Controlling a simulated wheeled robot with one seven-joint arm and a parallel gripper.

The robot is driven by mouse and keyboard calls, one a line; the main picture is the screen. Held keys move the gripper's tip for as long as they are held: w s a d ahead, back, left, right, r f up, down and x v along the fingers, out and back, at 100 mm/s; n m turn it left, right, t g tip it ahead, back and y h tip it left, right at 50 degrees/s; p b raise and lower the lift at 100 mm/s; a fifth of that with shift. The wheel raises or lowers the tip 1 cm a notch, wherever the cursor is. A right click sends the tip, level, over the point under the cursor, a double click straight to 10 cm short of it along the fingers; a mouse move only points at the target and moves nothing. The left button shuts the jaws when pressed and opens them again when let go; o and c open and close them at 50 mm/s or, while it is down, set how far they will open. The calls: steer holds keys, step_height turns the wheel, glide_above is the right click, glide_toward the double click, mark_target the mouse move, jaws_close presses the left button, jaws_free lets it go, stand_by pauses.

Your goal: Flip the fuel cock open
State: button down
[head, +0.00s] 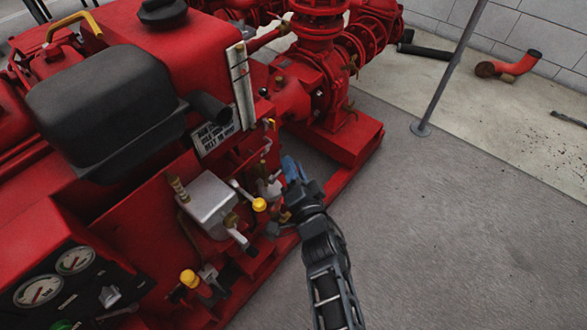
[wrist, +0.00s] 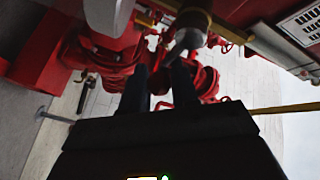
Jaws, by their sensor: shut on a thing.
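My gripper (head: 289,178) reaches in at the right side of the red engine, low by the fuel fittings. Its two dark fingers show in the wrist view (wrist: 160,80), close together. A grey metal lever (wrist: 181,45) comes down to the fingertips there, and the gripper is shut on it. This lever appears to belong to the small metal cock (head: 268,187) beside the gripper in the head view. The exact contact and the lever's angle are partly hidden by the fingers. A yellow-ended lever (head: 259,204) stands just left of the gripper.
A silver box-shaped part (head: 207,200) and another yellow knob (head: 189,278) are left of the arm. A gauge panel (head: 55,275) is at lower left. The red pump (head: 320,80) stands behind.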

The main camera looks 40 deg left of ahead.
steer(key=shift+d+f+b, duration=0.1)
steer(key=shift+f+b, duration=0.1)
steer(key=shift+b, duration=0.35)
steer(key=shift+r+n+t+y+b, duration=0.1)
steer(key=shift+n+t+y+b, duration=0.2)
steer(key=shift+n+b, duration=0.5)
steer(key=n+b, duration=0.1)
steer(key=r+n+y+b, duration=0.1)
steer(key=b, duration=0.1)
steer(key=shift+s+t, duration=0.1)
steer(key=shift+t, duration=0.2)
steer(key=n+y+b, duration=0.1)
steer(key=r+n+y+b, duration=0.1)
steer(key=n+b, duration=0.1)
steer(key=shift+s+r, duration=0.15)
steer(key=shift+s, duration=0.15)
steer(key=shift+s+r+n+g+y+b, duration=0.15)
steer(key=shift+r+n+g+y+b, duration=0.2)
steer(key=shift+n, duration=0.35)
steer(key=shift+s+r+n+g+y+b, duration=0.15)
steer(key=shift+n+y+b, duration=0.2)
steer(key=shift+n+y, duration=0.3)
steer(key=shift+r+n, duration=0.1)
steer(key=shift+n, duration=0.15)
